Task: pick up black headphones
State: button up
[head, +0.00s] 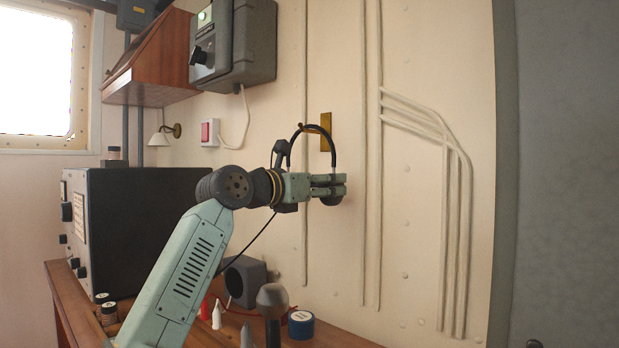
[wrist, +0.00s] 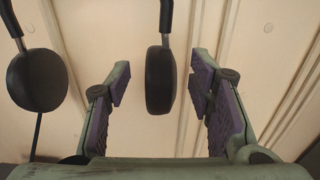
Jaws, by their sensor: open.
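The black headphones (head: 335,154) hang by their headband from a brass wall plate (head: 326,142). In the wrist view, one ear cup (wrist: 160,82) is between the two fingers of my gripper (wrist: 158,75), with a gap on each side. The other ear cup (wrist: 37,80) hangs to the left, outside the left finger. In the head view, my gripper (head: 329,185) is at the lower right end of the headphones, and its fingers partly cover that ear cup. My gripper is open and holds nothing.
A black equipment box (head: 135,205) stands on the wooden desk (head: 330,332), with a grey open-fronted box (head: 244,281), a blue tape roll (head: 301,324) and small bottles. A grey wall unit (head: 233,42) is above. Pipes (head: 450,210) run along the wall to the right.

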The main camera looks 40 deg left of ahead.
jog(key=w, duration=0.2)
jog(key=shift+w+d, duration=0.25)
jog(key=shift+w, duration=0.05)
jog(key=shift+c, duration=0.3)
jog(key=c, duration=0.9)
jog(key=shift+c, duration=0.4)
jog(key=shift+r, duration=0.1)
